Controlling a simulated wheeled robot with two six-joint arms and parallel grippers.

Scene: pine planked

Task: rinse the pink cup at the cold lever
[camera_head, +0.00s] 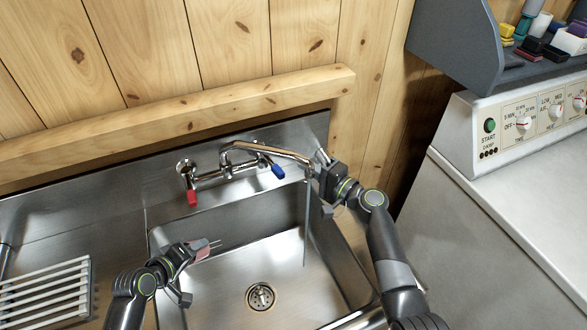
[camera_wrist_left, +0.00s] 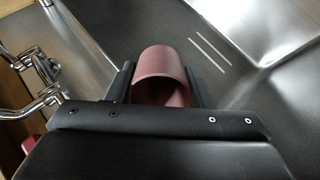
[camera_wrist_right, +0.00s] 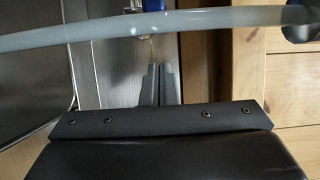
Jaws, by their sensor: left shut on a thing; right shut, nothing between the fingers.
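The pink cup (camera_head: 203,252) is held in my left gripper (camera_head: 197,248) over the left part of the sink basin. In the left wrist view the cup (camera_wrist_left: 161,65) sits between the two fingers, part of its hollow inside showing; its lower part is hidden by the gripper body. The cold lever (camera_head: 278,171) is blue, at the right end of the tap body. My right gripper (camera_head: 323,158) is shut and empty beside the spout's end, right of the lever. In the right wrist view, the blue lever (camera_wrist_right: 155,5) shows at the top edge, beyond the shut fingers (camera_wrist_right: 160,85).
The metal spout (camera_head: 272,150) reaches right, passing above the blue lever. A red lever (camera_head: 192,198) is on the tap's left. The basin has a drain (camera_head: 260,296). A rack (camera_head: 45,290) lies left. A white machine (camera_head: 520,130) stands right; a wooden ledge (camera_head: 180,115) runs behind.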

